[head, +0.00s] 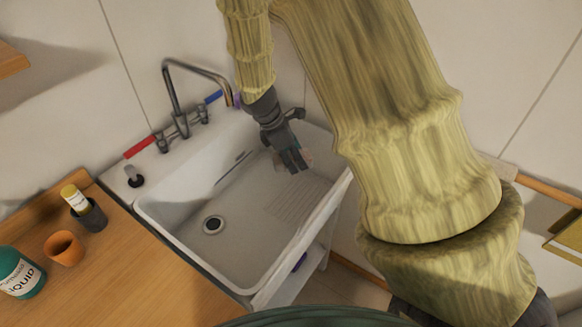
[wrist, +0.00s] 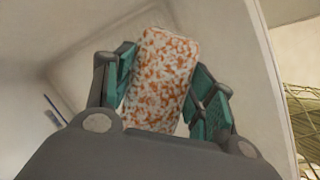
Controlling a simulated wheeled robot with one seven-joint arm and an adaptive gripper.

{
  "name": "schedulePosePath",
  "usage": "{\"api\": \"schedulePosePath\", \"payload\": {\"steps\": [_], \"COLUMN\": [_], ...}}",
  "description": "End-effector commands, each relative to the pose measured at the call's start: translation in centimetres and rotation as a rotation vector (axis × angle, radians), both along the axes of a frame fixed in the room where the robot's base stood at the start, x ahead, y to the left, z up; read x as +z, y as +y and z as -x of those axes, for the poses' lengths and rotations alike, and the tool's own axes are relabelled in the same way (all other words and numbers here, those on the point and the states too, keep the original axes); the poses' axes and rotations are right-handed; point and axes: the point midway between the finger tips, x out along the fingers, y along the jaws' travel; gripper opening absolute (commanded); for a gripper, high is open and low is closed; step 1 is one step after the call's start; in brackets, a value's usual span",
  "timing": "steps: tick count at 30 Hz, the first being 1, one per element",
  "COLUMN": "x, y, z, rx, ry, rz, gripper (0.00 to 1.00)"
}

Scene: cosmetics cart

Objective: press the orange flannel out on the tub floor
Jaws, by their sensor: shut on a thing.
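The orange flannel (wrist: 160,80) shows in the wrist view as a white, orange-speckled, block-like piece between the two green-padded fingers of my gripper (wrist: 162,85). My gripper is shut on it. In the head view my gripper (head: 290,158) points down over the back right part of the white tub (head: 225,262). Only a small pinkish edge of the flannel (head: 307,158) shows beside the fingers there. I cannot tell whether it touches the tub floor (head: 245,205).
The drain (head: 213,225) lies in the tub floor. The tap (head: 180,120) with red and blue handles stands at the back rim. On the wooden counter (head: 130,270) at left are an orange cup (head: 64,248), a dark cup with a yellow-capped bottle (head: 75,198) and a teal bottle (head: 20,272).

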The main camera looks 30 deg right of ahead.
Motion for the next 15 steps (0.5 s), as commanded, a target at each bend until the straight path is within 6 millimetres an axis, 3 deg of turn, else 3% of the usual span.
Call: {"api": "schedulePosePath", "payload": {"steps": [9, 15], "x": [-4.2, -5.1], "y": [-0.3, -0.2], "z": [0.2, 0.1], "rx": [-0.005, -0.004], "ry": [0.0, -0.002], "rz": [0.0, 0.0], "gripper": [0.36, 0.36]}}
